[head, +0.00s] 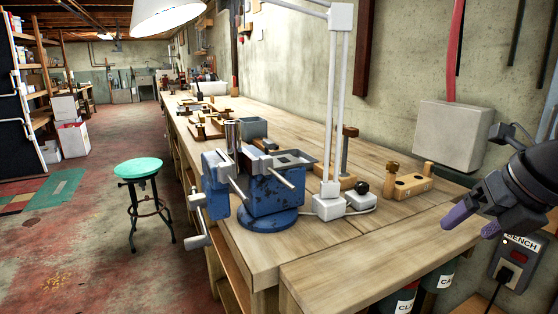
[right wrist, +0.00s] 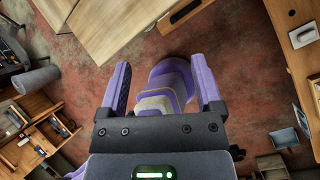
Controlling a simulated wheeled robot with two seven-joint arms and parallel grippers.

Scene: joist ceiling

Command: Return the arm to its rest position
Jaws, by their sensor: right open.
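My right gripper (head: 470,222) is at the right side of the head view, in the air beyond the workbench's right end. Its purple fingers point down and to the left. In the right wrist view the right gripper (right wrist: 161,72) has its two fingers spread wide, with nothing held between them. The floor shows far below it. My left gripper is in neither view.
The wooden workbench (head: 330,240) runs along the wall. It bears a blue vise (head: 270,197), a white lamp base (head: 330,206) and a wooden block (head: 408,186). A power outlet (head: 512,262) is near the gripper. A green stool (head: 138,169) stands on open floor at left.

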